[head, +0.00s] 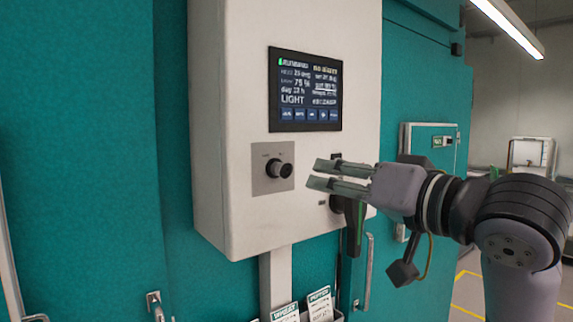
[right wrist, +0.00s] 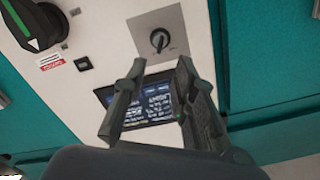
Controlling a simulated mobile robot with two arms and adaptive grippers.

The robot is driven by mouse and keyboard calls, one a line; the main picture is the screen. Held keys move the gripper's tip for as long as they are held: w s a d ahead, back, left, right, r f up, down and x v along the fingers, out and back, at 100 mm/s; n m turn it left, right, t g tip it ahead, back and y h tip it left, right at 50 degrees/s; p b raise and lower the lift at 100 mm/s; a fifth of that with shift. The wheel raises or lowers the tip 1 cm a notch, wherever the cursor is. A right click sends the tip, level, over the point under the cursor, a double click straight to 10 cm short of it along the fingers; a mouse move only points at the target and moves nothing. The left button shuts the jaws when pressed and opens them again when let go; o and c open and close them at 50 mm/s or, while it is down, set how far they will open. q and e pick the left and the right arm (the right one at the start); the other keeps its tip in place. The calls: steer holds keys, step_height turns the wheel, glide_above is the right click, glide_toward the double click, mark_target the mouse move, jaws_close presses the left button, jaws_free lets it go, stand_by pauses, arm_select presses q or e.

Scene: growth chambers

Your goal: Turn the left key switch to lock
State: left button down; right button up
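The key switch (head: 281,169) is a round black switch on a grey square plate (head: 262,183), on the front of a white control box. It also shows in the right wrist view (right wrist: 159,40), near the top; its plate markings are too small to read. My right gripper (head: 315,174) is just right of the switch in the head view, fingers pointing left towards it, apart from it. In the right wrist view its two fingers (right wrist: 161,72) are spread with nothing between them; the switch lies beyond the tips. My left gripper is not in view.
A dark touch display (head: 305,90) sits above the switch. A large black rotary handle (right wrist: 32,25) with a green stripe and a small black button (right wrist: 83,63) are on the same panel, partly behind my right gripper in the head view. Label cards (head: 319,305) stand below the box.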

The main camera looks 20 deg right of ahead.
mark_target(287, 167)
steer(key=p+x, duration=0.3)
steer(key=x, duration=0.7)
steer(key=shift+x, duration=0.75)
steer(key=shift+c, duration=0.2)
jaws_close()
